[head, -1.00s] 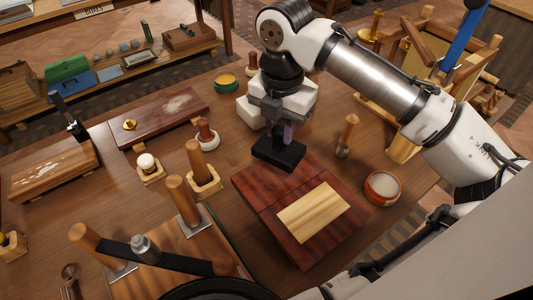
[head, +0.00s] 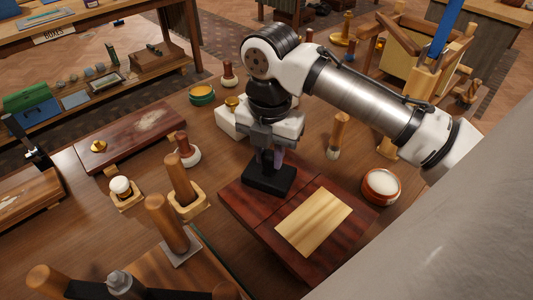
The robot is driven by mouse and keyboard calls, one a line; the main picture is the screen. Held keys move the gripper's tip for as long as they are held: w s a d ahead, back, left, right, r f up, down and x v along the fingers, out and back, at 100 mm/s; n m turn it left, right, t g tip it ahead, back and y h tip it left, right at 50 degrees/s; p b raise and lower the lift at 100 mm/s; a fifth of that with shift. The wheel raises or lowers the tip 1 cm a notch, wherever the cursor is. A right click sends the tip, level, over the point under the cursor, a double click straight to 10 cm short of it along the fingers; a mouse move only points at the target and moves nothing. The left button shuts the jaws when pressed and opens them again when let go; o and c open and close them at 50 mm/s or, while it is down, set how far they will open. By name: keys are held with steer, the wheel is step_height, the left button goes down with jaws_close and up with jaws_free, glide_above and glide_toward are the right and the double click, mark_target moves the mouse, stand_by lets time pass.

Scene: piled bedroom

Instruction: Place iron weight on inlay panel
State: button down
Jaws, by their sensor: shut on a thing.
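My gripper (head: 272,156) points down and is shut on the upper part of the black iron weight (head: 268,179), which has a wide block-like base. The weight is upright and overlaps the far left part of the inlay panel in the head view. I cannot tell whether it touches the panel or hangs just above it. The inlay panel (head: 313,257) is a dark red wooden board with a pale rectangular wood inlay (head: 313,222). The pale inlay is bare, and the weight hides part of the panel's far edge.
A red-rimmed bowl (head: 381,187) stands right of the panel and a wooden-handled brush (head: 338,136) behind it. Wooden-handled tools (head: 181,185) crowd the left. A white block (head: 232,121) is behind my gripper. A dark red board (head: 135,137) lies at far left.

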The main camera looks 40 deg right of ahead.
steer(key=shift+f, duration=0.1)
steer(key=c, duration=1.2)
jaws_free()
step_height(320, 180, up, 12)
